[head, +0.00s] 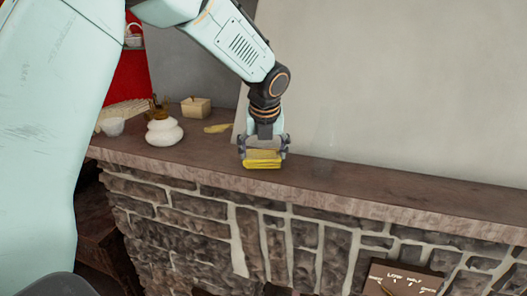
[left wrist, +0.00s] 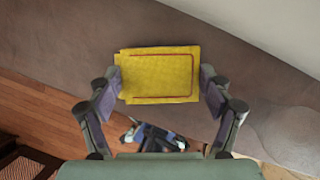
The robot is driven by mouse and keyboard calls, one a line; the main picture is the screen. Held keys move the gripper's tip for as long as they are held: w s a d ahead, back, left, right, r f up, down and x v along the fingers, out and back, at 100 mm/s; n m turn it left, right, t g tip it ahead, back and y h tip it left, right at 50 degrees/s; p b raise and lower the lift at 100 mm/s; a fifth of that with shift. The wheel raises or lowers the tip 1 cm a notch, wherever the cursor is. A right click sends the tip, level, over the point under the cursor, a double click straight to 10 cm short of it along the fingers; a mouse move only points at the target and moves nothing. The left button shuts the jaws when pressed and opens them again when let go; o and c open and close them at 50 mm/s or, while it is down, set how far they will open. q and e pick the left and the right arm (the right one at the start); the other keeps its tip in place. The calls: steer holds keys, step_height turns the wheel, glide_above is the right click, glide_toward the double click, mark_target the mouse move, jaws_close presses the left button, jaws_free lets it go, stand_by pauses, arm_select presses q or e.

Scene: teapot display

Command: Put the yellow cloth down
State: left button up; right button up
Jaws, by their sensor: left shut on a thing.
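The yellow cloth (head: 262,160) is a folded block between the fingers of my left gripper (head: 263,152) in the head view. The gripper is shut on it from both sides, pointing down at the stone mantel shelf (head: 400,190). The cloth is at or just above the shelf top, near its front edge; I cannot tell whether it touches. In the left wrist view the cloth (left wrist: 160,75) is a flat rectangle with a red line near its border, between the two fingertips (left wrist: 160,90). My right gripper is not in view.
A faint clear glass-like shape (head: 323,160) is right of the cloth. The shelf farther right is clear.

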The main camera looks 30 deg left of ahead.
arm_select(q)
steer(key=shift+s+a, duration=0.2)
steer(key=shift+a, duration=0.15)
steer(key=o, duration=0.6)
steer(key=shift+f, duration=0.15)
steer(key=shift+c, duration=0.2)
steer(key=o, duration=0.4)
steer(key=shift+w+d, duration=0.25)
steer(key=shift+d, duration=0.15)
steer(key=shift+s+a, duration=0.2)
steer(key=shift+a, duration=0.15)
steer(key=v, duration=1.2)
steer(key=shift+w+d, duration=0.2)
steer(key=shift+d, duration=0.05)
